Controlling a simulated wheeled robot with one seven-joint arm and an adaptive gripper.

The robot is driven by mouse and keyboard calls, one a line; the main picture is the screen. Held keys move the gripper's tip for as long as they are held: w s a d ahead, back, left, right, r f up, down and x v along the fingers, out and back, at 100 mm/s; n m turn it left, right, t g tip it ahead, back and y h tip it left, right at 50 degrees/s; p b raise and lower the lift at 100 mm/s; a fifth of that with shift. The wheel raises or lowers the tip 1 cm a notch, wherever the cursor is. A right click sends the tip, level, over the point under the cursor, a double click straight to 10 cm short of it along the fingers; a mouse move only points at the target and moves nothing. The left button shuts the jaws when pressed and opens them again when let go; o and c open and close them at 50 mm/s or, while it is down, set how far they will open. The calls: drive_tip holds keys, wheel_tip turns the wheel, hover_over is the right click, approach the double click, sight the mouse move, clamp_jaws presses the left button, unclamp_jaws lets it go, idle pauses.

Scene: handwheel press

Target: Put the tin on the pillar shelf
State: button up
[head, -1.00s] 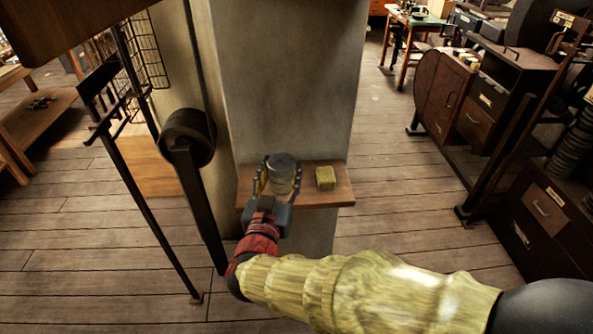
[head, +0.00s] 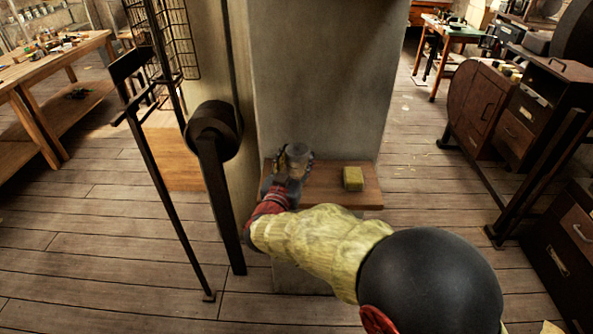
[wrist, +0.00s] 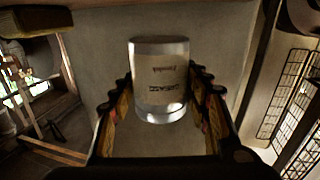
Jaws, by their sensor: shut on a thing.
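The tin (head: 297,155) is a small grey cylinder with a pale label, which shows upside down in the wrist view (wrist: 160,80). My gripper (head: 291,162) is shut on the tin, with one finger on each side of it; the fingers also show in the wrist view (wrist: 162,95). The pillar shelf (head: 335,190) is a brown wooden board fixed to the front of the grey pillar (head: 320,80). The tin is at the left part of the shelf in the head view. My gripper hides its base, so I cannot tell whether it touches the board.
A yellowish block (head: 353,179) sits on the right part of the shelf. A dark post with a round drum (head: 213,130) stands close to the left of the shelf. Dark cabinets (head: 520,120) stand at the right, with open floor between them and the pillar.

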sight(297, 168)
drive_tip(key=shift+w+f, duration=0.2)
drive_tip(key=shift+f, duration=0.1)
wheel_tip(297, 168, down, 3)
drive_tip(key=shift+w+a+f+b, duration=0.1)
drive_tip(key=shift+w+f+b, duration=0.05)
drive_tip(key=shift+b, duration=1)
drive_tip(key=o, duration=1.4)
drive_tip(key=shift+f, duration=0.1)
